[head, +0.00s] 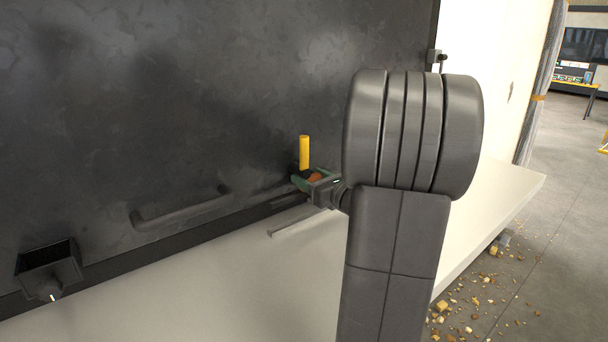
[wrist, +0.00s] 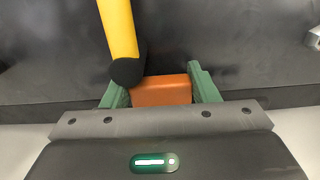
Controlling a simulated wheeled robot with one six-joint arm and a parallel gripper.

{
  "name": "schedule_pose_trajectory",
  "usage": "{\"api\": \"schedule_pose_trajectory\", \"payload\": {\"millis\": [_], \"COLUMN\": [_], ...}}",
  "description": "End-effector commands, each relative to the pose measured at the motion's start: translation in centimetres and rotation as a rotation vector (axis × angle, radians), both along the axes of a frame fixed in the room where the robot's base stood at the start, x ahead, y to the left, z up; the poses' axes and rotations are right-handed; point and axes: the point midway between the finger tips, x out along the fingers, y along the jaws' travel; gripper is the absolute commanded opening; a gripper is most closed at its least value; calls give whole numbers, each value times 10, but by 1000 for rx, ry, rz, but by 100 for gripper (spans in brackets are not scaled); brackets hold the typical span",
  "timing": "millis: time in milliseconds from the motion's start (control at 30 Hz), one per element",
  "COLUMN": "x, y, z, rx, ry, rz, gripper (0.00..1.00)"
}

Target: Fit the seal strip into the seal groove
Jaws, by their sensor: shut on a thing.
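My gripper (wrist: 150,92) has green fingers on both sides of an orange block (wrist: 162,90) and is shut on it. The orange block also shows small in the head view (head: 314,177). A yellow rod (wrist: 118,28) with a black end (wrist: 127,71) stands just beyond the block, and its black end overlaps the block's upper left edge in the wrist view. In the head view the yellow rod (head: 304,152) is upright, close to the dark panel. I cannot tell whether rod and block are joined, or which is the seal strip. The seal groove cannot be made out clearly.
The dark panel (head: 180,100) rises behind a pale ledge (head: 200,290). A dark handle-like bar (head: 180,207) and an open black box (head: 48,268) are on its lower left. A thin grey bar (head: 298,222) lies near the gripper. Crumbs litter the floor at right.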

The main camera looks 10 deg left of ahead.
Motion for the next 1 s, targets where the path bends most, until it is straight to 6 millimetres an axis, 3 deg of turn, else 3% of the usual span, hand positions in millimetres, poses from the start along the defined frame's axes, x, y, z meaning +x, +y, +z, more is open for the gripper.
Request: {"api": "schedule_pose_trajectory", "payload": {"millis": [533,1000], "x": [-1,-1], "y": [-1,-1], "z": [0,-36], "rx": [-5,-3], "ry": [1,2], "rz": [-2,-2], "gripper": [30,30]}}
